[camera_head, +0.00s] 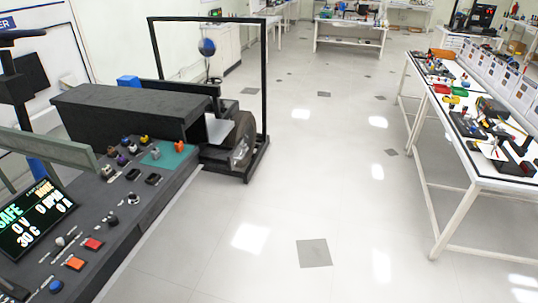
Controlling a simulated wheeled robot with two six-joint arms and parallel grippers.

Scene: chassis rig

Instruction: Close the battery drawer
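The chassis rig stands on the left, with a dark grey control console (110,215) in front. Behind the console is a long dark box (130,108), and a pale flat panel (217,130) shows at its right end. I cannot tell for sure which part is the battery drawer or how far it is open. A screen (37,217) on the console reads SAFE with 0 V and 30 C. Neither of my grippers can be made out in this view.
The console carries several knobs and buttons, including an orange button (75,263). A black upright frame (266,90) with a dark blue ball (207,47) stands behind the box. The tiled floor (330,200) is clear up to a white workbench (480,178) at right.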

